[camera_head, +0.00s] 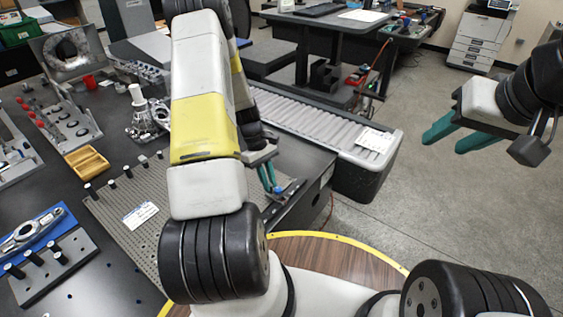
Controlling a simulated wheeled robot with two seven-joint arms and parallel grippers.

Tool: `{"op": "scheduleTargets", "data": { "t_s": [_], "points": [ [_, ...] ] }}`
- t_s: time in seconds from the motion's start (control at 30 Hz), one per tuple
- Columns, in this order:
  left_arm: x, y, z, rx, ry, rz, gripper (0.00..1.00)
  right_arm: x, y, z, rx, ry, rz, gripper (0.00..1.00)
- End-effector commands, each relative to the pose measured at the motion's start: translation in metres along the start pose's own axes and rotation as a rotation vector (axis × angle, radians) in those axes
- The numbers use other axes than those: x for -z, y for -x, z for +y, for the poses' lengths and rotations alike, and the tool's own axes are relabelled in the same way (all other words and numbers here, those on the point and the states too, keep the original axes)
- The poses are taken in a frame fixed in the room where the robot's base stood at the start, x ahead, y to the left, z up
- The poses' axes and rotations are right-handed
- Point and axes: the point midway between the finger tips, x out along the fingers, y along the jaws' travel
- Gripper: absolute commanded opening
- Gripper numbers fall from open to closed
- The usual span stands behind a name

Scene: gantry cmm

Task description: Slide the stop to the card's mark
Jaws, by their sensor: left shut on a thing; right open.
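My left gripper (269,180) has teal fingers and reaches down at the table's right edge, past my arm. It is shut on a small blue-topped piece (278,189), which looks like the stop, on a dark grey rail (285,205). The fingers and arm partly hide the piece. A white card (140,215) with small print lies on the perforated grey plate (112,207); its mark is too small to read. My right gripper (457,137) is open and empty, over the floor at the right.
Several black pegs stand along the plate's back edge. A yellow tray (87,163), a blue fixture (35,232) and metal parts occupy the left table. A roller conveyor (310,120) with a white label (375,140) runs behind. The floor at right is clear.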

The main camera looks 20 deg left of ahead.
Motion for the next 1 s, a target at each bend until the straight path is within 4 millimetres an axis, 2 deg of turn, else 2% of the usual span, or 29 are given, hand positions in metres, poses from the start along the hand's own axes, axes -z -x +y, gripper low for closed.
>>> {"op": "scheduleTargets", "data": {
  "t_s": [0.77,0.87,1.0],
  "points": [
    [0.0,0.001,0.0,-0.001,0.0,0.001,0.0,0.0,0.0,0.0,0.0,0.0,0.0,0.45],
    [-0.001,0.001,-0.009,-0.001,0.002,0.001,0.0,0.0,0.0,0.0,0.0,0.0,0.0,0.45],
    [-0.007,-0.002,-0.041,-0.001,0.005,0.0,0.0,0.0,0.0,0.0,0.0,0.0,0.0,0.45]
  ]
}}
